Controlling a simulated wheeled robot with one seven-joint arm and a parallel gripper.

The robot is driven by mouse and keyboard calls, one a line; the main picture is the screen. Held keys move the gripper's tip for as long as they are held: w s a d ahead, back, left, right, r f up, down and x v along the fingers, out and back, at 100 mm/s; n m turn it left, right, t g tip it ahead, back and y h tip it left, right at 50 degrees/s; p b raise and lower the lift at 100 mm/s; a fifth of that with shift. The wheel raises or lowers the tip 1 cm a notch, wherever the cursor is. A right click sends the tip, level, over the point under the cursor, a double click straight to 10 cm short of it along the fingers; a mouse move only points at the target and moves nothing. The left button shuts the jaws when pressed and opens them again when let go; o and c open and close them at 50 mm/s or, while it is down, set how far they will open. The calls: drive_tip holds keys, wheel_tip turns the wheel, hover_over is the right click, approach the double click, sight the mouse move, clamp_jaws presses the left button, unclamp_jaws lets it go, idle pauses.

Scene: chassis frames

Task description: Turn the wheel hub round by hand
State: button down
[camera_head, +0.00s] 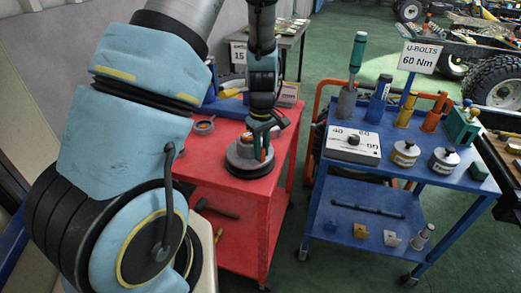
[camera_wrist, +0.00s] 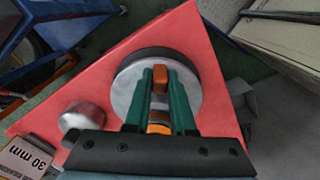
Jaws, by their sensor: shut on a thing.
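The wheel hub (camera_head: 238,163) is a round grey disc on a dark base, sitting on the red cart top. It also shows in the wrist view (camera_wrist: 126,88), below my gripper. My gripper (camera_head: 262,150) points down at the hub from above. In the wrist view its two green fingers (camera_wrist: 161,72) are closed around an orange and grey upright part (camera_wrist: 158,88) in the middle of the hub. The fingers hide part of the hub's centre.
The red cart (camera_head: 225,178) also holds a small round metal part (camera_wrist: 80,120) beside the hub and a "30 mm" sign (camera_wrist: 25,158). A hammer (camera_head: 217,208) lies on its lower shelf. A blue cart (camera_head: 340,176) with tools and a "U-BOLTS 60 Nm" sign (camera_head: 418,57) stands right.

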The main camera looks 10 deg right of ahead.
idle(0.5)
drive_tip(key=c, duration=0.8)
unclamp_jaws()
drive_tip(key=shift+o, duration=0.2)
wheel_tip(320, 180, up, 11)
drive_tip(key=b, duration=0.1)
drive_tip(key=shift+b, duration=0.4)
drive_tip(key=shift+f, duration=0.1)
drive_tip(key=s+a+r+m, duration=0.1)
drive_tip(key=s+a+m, duration=0.2)
drive_tip(key=a, duration=0.6)
drive_tip(key=s+a+r+m+t, duration=0.1)
drive_tip(key=s+a+m, duration=0.2)
drive_tip(key=a, duration=0.7)
drive_tip(key=shift+s+r+t, duration=0.3)
drive_tip(key=shift+s, duration=0.75)
